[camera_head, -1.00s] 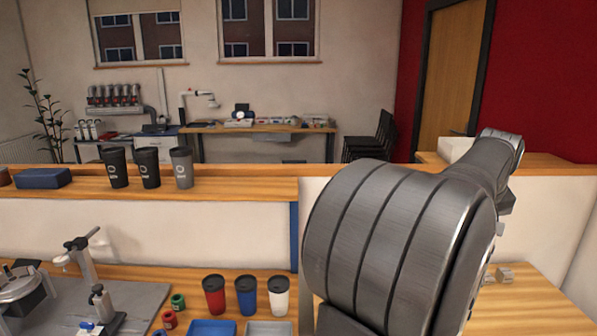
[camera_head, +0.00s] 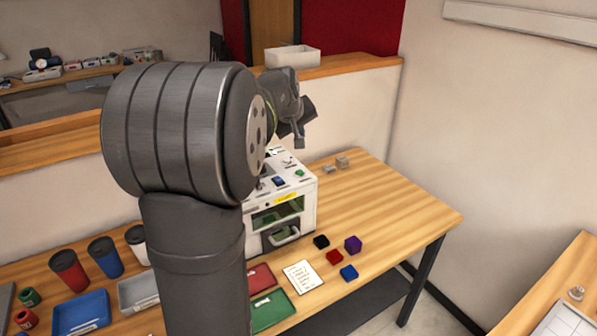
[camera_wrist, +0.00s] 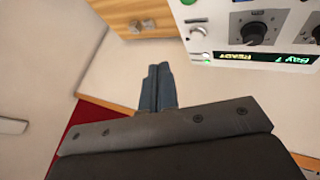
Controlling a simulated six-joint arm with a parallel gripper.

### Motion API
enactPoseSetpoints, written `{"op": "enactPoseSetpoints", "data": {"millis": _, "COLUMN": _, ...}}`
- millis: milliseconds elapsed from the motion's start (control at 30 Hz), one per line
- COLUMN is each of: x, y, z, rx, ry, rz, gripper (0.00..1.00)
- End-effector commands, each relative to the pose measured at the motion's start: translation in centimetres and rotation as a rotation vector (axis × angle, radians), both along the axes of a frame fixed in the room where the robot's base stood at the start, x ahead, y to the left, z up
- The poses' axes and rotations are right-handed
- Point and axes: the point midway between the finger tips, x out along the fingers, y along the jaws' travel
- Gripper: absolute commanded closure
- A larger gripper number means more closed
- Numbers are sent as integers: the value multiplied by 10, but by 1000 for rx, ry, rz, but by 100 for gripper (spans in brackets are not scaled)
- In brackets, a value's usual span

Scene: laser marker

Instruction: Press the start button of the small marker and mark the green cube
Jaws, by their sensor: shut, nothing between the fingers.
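A white box-shaped machine (camera_head: 308,208), which appears to be the marker, stands on the wooden table. Its top has a green button (camera_head: 300,172), which also shows at the upper edge of the wrist view (camera_wrist: 188,2). Near it in that view are a black dial (camera_wrist: 258,28) and a display (camera_wrist: 265,58) reading "Bay 1 READY", upside down. My gripper (camera_head: 299,142) is above the back of the machine; its fingers (camera_wrist: 157,85) are shut, empty and apart from the panel. Something green shows behind the machine's front window; I cannot tell whether it is the green cube.
Trays and cups stand at left, partly behind my arm. A low wall runs behind.

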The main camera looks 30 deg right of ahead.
Motion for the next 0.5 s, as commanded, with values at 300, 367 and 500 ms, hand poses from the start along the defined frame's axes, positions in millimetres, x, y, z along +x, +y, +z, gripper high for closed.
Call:
{"op": "enactPoseSetpoints", "data": {"millis": 300, "x": 1, "y": 0, "z": 0, "rx": -2, "ry": -2, "rz": 0, "gripper": 100}}
{"op": "enactPoseSetpoints", "data": {"millis": 367, "x": 0, "y": 0, "z": -2, "rx": -2, "ry": -1, "rz": 0, "gripper": 100}}
{"op": "enactPoseSetpoints", "data": {"millis": 500, "x": 0, "y": 0, "z": -12, "rx": -1, "ry": 0, "rz": 0, "gripper": 100}}
